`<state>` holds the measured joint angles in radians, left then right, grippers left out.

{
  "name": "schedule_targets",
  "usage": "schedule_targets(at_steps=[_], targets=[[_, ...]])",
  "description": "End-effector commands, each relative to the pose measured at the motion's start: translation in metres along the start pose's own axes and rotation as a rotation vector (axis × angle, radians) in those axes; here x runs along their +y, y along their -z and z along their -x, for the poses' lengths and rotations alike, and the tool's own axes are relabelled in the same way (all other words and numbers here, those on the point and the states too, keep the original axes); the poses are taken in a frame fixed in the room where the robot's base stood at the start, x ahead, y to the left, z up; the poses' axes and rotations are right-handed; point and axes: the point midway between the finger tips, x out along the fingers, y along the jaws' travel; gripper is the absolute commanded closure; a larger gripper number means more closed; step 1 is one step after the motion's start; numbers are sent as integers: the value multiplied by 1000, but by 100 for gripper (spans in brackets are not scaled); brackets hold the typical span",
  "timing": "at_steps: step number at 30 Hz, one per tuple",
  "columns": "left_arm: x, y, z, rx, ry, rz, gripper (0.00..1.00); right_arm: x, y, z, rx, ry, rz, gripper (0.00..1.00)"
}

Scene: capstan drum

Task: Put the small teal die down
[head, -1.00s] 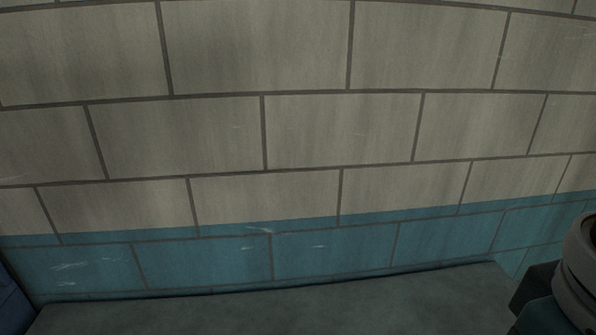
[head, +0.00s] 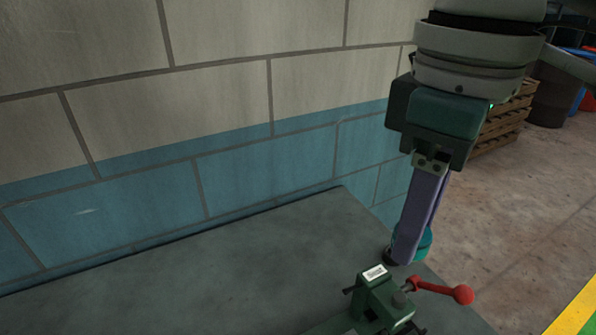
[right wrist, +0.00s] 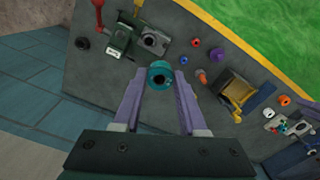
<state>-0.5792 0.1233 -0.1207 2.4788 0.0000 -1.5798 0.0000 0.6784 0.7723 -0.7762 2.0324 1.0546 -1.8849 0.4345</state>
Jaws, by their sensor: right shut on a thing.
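The small teal die (right wrist: 160,75) is a round teal piece with a dark centre, held between the purple fingertips of my right gripper (right wrist: 160,82). In the head view the die (head: 426,243) shows partly behind the fingers of my right gripper (head: 412,250). The gripper points down above the grey bench (head: 230,265), near its right edge. I cannot tell how high the die is above the bench. My left gripper is not in view.
A green vise (head: 385,300) with a red-knobbed handle (head: 462,294) stands close by. Several small coloured parts and a yellow-and-black holder (right wrist: 236,92) lie further right in the wrist view. The bench's left part is clear.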

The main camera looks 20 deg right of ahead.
Motion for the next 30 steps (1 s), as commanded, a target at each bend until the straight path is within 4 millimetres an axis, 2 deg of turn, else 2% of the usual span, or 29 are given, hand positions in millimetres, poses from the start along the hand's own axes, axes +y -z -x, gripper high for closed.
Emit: schedule_targets(at_steps=[1,9,13,18,23,26,30], targets=[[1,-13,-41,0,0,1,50,5,5,-36,4,-3,43,100],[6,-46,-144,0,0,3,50,28,25,-109,4,-3,313,100],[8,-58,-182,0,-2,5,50,35,32,-133,4,-2,429,100],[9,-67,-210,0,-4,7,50,40,37,-148,3,-1,529,100],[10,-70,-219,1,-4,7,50,42,38,-156,1,0,567,100],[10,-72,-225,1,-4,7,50,42,37,-176,-2,4,571,100],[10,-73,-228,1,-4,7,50,42,36,-214,-6,3,568,100]])
